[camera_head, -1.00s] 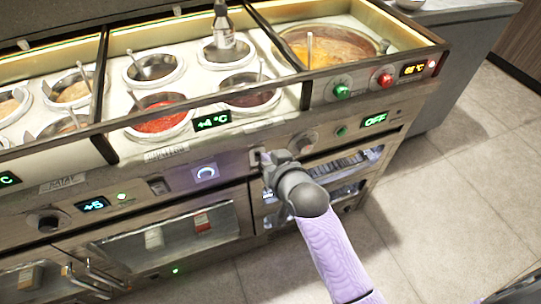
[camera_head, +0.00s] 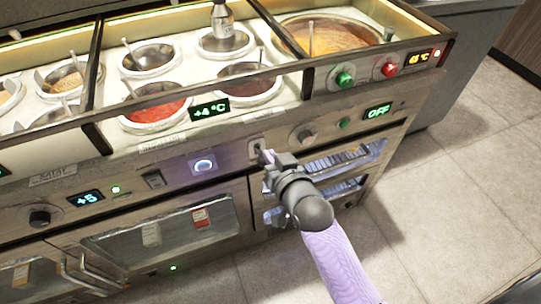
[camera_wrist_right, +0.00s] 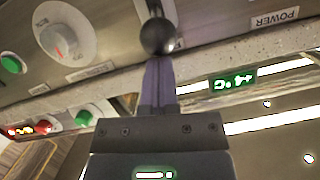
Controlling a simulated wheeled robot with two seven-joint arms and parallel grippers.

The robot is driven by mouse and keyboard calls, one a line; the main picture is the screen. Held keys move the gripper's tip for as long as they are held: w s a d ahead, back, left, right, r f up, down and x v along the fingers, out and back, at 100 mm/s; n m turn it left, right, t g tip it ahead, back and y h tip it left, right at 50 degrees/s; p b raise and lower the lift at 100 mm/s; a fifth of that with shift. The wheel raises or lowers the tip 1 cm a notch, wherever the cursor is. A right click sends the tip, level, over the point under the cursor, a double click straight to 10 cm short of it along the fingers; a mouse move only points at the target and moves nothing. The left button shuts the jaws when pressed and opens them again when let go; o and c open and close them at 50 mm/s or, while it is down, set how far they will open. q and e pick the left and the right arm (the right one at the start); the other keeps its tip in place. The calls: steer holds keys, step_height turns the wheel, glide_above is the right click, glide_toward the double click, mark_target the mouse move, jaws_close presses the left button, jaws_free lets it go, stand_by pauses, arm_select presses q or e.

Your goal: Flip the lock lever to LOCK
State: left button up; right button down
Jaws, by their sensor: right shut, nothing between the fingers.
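The lock lever shows in the wrist view as a dark round knob (camera_wrist_right: 158,37) on a short stem that runs up to the top edge. In the head view its pale mounting plate (camera_head: 255,148) is on the front panel, left of a round dial; the lever is too small there to read its position. My right gripper (camera_head: 268,157) is shut and empty, just below and right of the plate. In the wrist view its closed fingertips (camera_wrist_right: 158,62) are right at the knob; I cannot tell whether they touch it. My left gripper is not in view.
The dial (camera_head: 303,133) and a green button (camera_head: 344,124) are to the right on the panel. A lit blue-white control (camera_head: 203,165) is to the left. Sauce wells are above, and glass-fronted compartments (camera_head: 160,235) below. Floor is open at the right.

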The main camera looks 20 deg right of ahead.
arm_select(q)
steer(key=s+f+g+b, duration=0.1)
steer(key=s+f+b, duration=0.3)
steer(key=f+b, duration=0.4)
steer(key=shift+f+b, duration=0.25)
steer(key=shift+b, duration=0.2)
arm_select(e)
step_height(320, 180, down, 6)
steer(key=s+t, duration=0.1)
steer(key=t, duration=0.4)
steer(key=shift+t, duration=0.3)
steer(key=shift+s+f, duration=0.1)
steer(key=shift+f, duration=0.05)
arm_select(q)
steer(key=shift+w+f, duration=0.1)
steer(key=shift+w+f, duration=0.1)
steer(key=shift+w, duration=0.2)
arm_select(e)
steer(key=shift+f, duration=0.1)
